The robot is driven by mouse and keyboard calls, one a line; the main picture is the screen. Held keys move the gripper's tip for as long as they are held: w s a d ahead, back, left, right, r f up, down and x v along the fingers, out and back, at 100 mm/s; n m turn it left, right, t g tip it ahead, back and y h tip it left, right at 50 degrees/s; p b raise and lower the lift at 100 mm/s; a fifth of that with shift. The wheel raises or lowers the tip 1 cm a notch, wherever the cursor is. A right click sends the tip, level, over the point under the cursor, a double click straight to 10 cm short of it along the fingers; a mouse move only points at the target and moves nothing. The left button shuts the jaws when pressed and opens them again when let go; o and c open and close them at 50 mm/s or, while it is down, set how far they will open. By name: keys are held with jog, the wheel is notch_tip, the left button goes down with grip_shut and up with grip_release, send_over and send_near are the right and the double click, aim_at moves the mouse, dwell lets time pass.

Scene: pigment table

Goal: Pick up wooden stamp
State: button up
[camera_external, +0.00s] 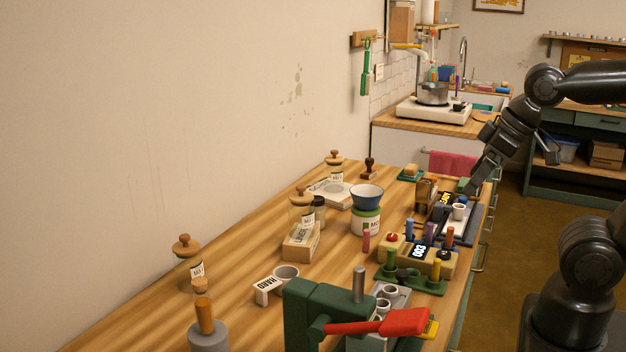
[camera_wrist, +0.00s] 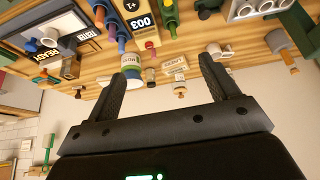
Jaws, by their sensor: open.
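A dark brown wooden stamp (camera_external: 369,168) with a round knob handle stands upright near the back of the wooden table in the external view.
A blue bowl on a jar (camera_external: 366,222), a wooden holder (camera_external: 427,192) and a green-and-tan block (camera_external: 410,172) stand between stamp and gripper or nearby. A lidded glass jar (camera_external: 335,172) is left of the stamp. The table's (camera_external: 220,270) left side has bare room.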

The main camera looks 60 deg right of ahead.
jog(key=w+d+r+h, duration=0.1)
jog(key=w+d+r, duration=0.25)
jog(key=w, duration=0.35)
jog(key=w+d+r, duration=0.2)
jog(key=w+d, duration=0.2)
jog(key=w, duration=0.4)
jog(key=m+g, duration=0.1)
jog(key=m, duration=0.1)
send_over(372, 164)
jog(key=s, duration=0.3)
notch_tip(372, 164, down, 18)
jog(key=x, duration=0.5)
jog(key=shift+s+a+f, duration=0.2)
jog(key=shift+a+f, duration=0.05)
jog(key=shift+f, duration=0.1)
jog(key=shift+s+d+x, duration=0.1)
jog(key=shift+x, duration=1.25)
jog(key=shift+s+d+x, duration=0.1)
jog(key=shift+x, duration=1.2)
